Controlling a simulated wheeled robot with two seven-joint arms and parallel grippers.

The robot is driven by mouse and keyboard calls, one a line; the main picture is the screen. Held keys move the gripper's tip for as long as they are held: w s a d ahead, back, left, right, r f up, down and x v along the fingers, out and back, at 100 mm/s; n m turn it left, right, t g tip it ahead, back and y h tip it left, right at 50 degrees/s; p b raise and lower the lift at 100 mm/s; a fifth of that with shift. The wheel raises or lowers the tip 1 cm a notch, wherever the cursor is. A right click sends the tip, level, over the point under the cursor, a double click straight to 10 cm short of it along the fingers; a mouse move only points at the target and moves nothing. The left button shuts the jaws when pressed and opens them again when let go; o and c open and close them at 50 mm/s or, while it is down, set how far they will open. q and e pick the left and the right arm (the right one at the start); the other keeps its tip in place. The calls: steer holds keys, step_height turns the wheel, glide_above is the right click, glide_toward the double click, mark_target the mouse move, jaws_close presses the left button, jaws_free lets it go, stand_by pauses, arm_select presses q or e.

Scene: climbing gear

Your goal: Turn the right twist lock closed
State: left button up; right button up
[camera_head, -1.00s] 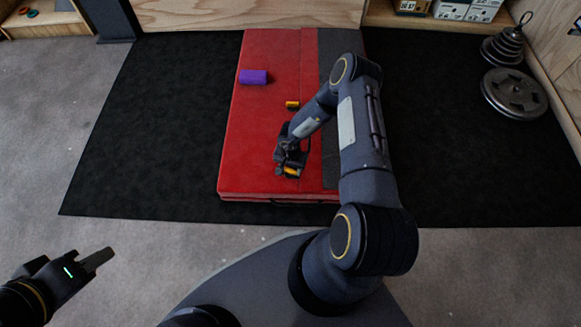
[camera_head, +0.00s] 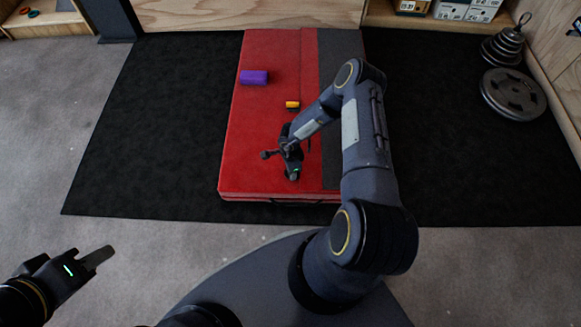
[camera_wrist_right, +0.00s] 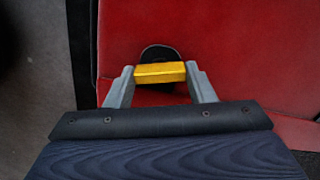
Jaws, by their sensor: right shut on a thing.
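In the head view, my right gripper (camera_head: 293,174) is low over the near end of the red mat. In the right wrist view, its two grey fingers (camera_wrist_right: 163,82) are shut on the yellow handle (camera_wrist_right: 160,72) of a twist lock, with the handle across the gap. Part of the lock's black base (camera_wrist_right: 158,53) shows behind the handle, over red padding. In the head view this lock is hidden by the gripper. Another yellow and black lock (camera_head: 292,105) lies farther back on the mat, untouched. My left gripper (camera_head: 98,258) is at the lower left, away from everything; its finger gap is unclear.
The red mat (camera_head: 262,130) with a grey strip (camera_head: 342,45) lies on black flooring (camera_head: 150,120). A purple block (camera_head: 254,77) sits at its far left. Boxes (camera_head: 450,9) are on a shelf at the back.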

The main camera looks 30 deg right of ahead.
steer(key=m, duration=0.3)
steer(key=shift+m, duration=0.5)
steer(key=o, duration=1)
steer(key=shift+r, duration=0.1)
step_height(320, 180, up, 8)
steer(key=p, duration=0.3)
steer(key=shift+p, duration=0.3)
